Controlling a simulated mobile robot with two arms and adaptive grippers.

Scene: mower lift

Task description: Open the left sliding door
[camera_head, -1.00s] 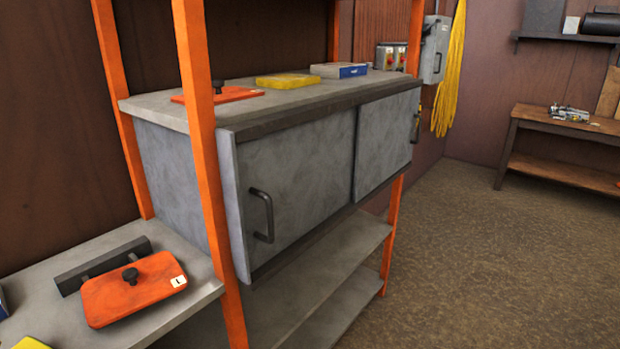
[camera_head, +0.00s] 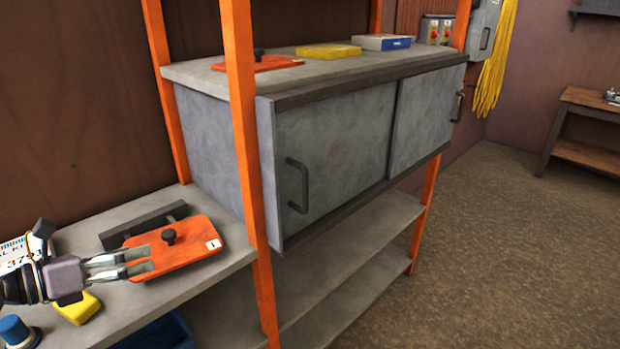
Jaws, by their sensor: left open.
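The left sliding door (camera_head: 338,150) is a grey panel on the front of the cabinet and looks closed. Its dark bar handle (camera_head: 297,186) stands upright near the door's left edge. The right sliding door (camera_head: 426,116) sits beside it with its own handle (camera_head: 457,107) at the far right. My left gripper (camera_head: 146,261) comes in from the left over the lower shelf. Its fingers are apart, empty, and well to the left of and below the handle. My right gripper is not in view.
An orange post (camera_head: 250,170) stands between my left gripper and the door handle. An orange lidded plate (camera_head: 175,244), a dark bar (camera_head: 143,224) and a yellow block (camera_head: 77,308) lie on the lower shelf (camera_head: 205,284). Floor (camera_head: 480,260) to the right is clear.

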